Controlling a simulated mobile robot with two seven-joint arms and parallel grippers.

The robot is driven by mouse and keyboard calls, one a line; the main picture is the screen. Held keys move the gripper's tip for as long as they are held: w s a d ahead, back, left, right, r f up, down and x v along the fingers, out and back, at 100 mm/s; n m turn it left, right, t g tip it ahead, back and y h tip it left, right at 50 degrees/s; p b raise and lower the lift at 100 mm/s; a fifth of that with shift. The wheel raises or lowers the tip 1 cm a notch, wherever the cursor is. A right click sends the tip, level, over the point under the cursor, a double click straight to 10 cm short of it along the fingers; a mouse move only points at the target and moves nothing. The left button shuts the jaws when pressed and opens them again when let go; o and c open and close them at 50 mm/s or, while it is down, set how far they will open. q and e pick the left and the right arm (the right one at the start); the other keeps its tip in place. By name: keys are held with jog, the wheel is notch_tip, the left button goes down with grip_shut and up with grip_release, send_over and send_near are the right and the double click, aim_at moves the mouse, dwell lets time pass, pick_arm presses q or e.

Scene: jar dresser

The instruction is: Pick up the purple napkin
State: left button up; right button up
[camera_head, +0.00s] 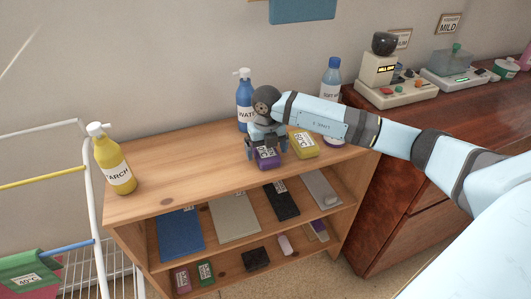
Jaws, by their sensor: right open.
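The purple napkin (268,160) is a small folded block with a white label, on the top board of the wooden shelf (178,167). My right gripper (267,151) points down over it, with one finger at each side of the napkin. The gripper is open, and I cannot tell whether the fingers touch the napkin. The gripper hides the napkin's back part. My left gripper is not in view.
A yellow folded cloth (303,144) lies just right of my gripper. A yellow pump bottle (112,165) stands at the left end. The board between is clear.

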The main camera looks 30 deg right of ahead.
jog(key=shift+f, duration=0.55)
jog(key=c, duration=1)
jog(key=shift+r, duration=0.15)
